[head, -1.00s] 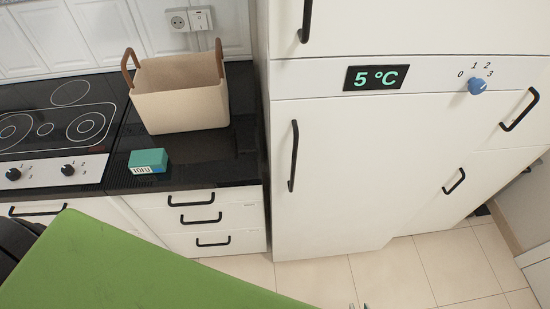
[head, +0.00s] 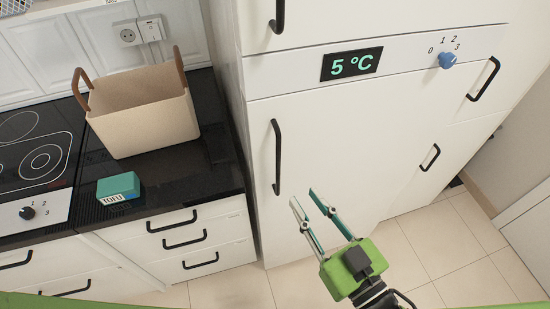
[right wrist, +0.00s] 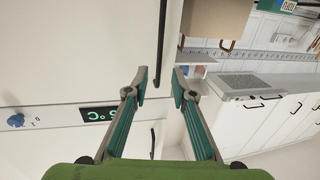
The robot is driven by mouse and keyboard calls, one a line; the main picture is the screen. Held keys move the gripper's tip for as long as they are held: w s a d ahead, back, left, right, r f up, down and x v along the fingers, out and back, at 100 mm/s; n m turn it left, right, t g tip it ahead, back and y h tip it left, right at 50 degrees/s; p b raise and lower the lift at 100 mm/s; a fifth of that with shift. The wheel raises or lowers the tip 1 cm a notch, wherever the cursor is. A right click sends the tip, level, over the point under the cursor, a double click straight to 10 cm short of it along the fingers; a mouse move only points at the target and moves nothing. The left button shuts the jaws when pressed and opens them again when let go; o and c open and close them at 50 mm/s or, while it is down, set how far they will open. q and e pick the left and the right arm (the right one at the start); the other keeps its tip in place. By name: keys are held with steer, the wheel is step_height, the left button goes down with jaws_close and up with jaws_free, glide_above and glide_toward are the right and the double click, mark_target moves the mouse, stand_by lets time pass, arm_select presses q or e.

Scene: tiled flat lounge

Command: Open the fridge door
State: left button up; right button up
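The fridge is white, with its door (head: 345,135) shut below a control strip. A black vertical bar handle (head: 277,157) runs along the door's left side. My right gripper (head: 305,197) is open and empty, just right of the handle's lower end in the head view and apart from it. In the right wrist view, the long handle (right wrist: 161,42) lies beyond the gap between the open fingertips (right wrist: 160,76). The fingers do not touch it there. My left gripper is in neither current view.
The control strip carries a 5 °C display (head: 351,64) and a blue knob (head: 446,60). A beige basket (head: 145,125) and a teal box (head: 118,188) stand on the black counter (head: 180,165) at left, beside the hob (head: 35,150). Tiled floor (head: 235,288) lies below.

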steer(key=p+x, duration=0.3)
steer(key=x, duration=0.9)
steer(key=shift+w, duration=0.25)
steer(key=shift+a, duration=0.15)
jaws_close()
